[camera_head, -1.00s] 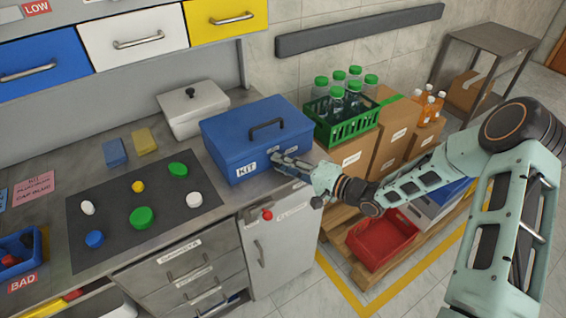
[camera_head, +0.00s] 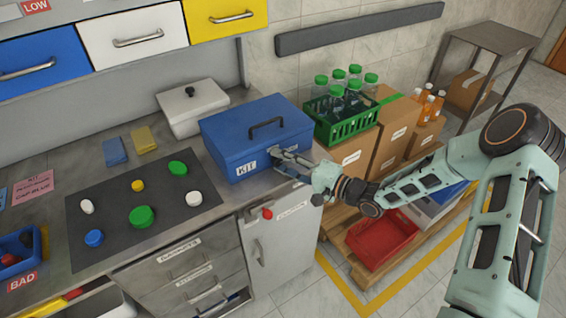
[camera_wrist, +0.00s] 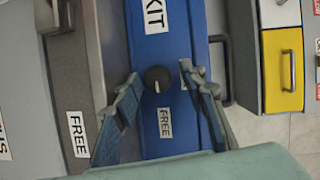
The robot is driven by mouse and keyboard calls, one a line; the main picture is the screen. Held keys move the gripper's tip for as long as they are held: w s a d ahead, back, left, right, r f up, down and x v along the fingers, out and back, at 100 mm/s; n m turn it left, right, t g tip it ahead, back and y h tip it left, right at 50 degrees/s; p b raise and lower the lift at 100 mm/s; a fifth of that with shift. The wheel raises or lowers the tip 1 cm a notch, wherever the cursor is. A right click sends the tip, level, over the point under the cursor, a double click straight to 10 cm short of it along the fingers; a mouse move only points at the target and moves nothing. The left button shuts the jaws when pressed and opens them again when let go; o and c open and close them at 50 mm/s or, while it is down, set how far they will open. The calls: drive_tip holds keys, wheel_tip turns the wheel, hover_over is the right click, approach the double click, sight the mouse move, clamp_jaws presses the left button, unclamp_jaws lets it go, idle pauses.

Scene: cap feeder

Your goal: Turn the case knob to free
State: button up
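The blue case (camera_head: 225,135), labelled KIT, stands closed on the counter with its dark handle on top. Its knob (camera_wrist: 157,79) is round and black with a small white mark, on the blue face in the wrist view. A FREE label (camera_wrist: 165,122) is on the case below the knob in that view. Another white label is partly covered by the right finger. My gripper (camera_wrist: 162,79) is open, with one finger on each side of the knob. I see no clear contact. In the head view my gripper (camera_head: 277,160) is at the case's front; the knob is hard to make out there.
A dark mat (camera_head: 115,222) with several coloured caps lies left of the case. A white lidded box (camera_head: 193,112) stands behind. A green bottle crate (camera_head: 343,131) on cartons stands to the right, and a red bin (camera_head: 382,242) sits low on a pallet.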

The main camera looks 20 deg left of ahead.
drive_tip(key=shift+f, duration=0.15)
drive_tip(key=shift+d, duration=0.25)
drive_tip(key=v, duration=0.7)
drive_tip(key=shift+s+d, duration=0.2)
drive_tip(key=shift+d, duration=0.05)
